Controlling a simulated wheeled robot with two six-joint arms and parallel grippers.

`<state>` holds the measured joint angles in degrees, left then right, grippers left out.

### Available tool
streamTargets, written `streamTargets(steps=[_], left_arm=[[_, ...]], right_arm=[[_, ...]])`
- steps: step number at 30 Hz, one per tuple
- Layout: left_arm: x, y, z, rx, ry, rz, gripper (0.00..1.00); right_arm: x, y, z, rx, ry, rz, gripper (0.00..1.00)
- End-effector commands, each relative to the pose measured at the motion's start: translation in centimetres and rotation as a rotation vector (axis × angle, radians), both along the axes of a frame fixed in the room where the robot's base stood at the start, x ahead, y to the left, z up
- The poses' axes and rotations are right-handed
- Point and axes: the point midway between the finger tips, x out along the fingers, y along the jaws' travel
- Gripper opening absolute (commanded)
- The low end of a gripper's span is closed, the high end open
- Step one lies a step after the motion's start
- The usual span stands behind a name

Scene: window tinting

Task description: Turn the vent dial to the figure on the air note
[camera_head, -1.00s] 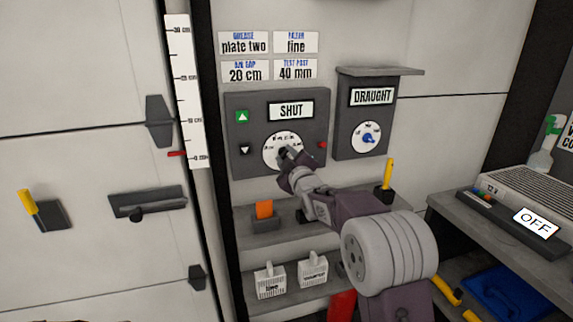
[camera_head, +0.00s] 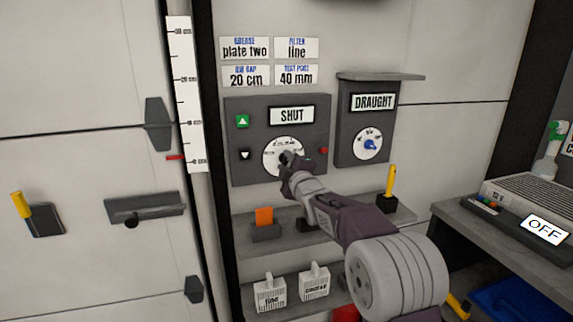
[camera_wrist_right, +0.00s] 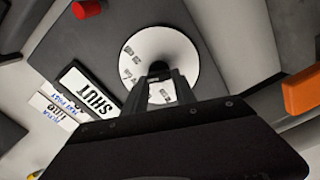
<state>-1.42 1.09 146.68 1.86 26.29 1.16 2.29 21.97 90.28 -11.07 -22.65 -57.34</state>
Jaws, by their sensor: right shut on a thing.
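A grey panel (camera_head: 309,170) on the wall has a SHUT sign (camera_head: 292,115) and a round white dial (camera_head: 271,165) below it. My right gripper (camera_head: 287,161) is at the middle of this dial, shut on its dark knob. In the right wrist view the fingers (camera_wrist_right: 160,88) close on the knob (camera_wrist_right: 158,69), and the white dial face (camera_wrist_right: 182,49) shows around them. The dial's markings are too small and partly covered to read. The air note (camera_head: 246,76) above the panel reads 20 cm. My left gripper is not in view.
A DRAUGHT panel (camera_head: 347,154) with a blue-knobbed dial (camera_head: 371,144) is close on the right. A green up button (camera_head: 243,121), a dark down button (camera_head: 245,155) and a red button (camera_head: 324,150) flank the white dial. A shelf (camera_head: 345,221) with an orange block (camera_head: 264,216) lies below.

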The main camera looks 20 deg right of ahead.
Motion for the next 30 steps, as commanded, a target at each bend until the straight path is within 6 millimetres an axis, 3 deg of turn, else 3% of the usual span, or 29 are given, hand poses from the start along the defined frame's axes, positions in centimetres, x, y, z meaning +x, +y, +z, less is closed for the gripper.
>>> streamTargets(steps=[4, 5, 7, 18, 30], left_arm=[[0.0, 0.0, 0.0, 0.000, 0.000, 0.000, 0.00], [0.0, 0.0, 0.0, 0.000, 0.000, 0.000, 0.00], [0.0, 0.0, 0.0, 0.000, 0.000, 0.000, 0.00], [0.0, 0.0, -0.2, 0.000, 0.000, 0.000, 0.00], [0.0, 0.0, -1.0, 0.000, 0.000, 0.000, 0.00]], right_arm=[[0.0, 0.0, -0.1, 0.000, 0.003, 0.000, 0.00], [0.0, 0.0, -0.1, 0.001, 0.003, 0.000, 0.38], [0.0, 0.0, -0.1, 0.001, 0.003, 0.000, 0.55], [-0.6, 0.0, -0.1, 0.001, 0.001, 0.000, 0.55], [-8.1, -0.3, 0.0, 0.001, 0.000, 0.000, 0.55]])
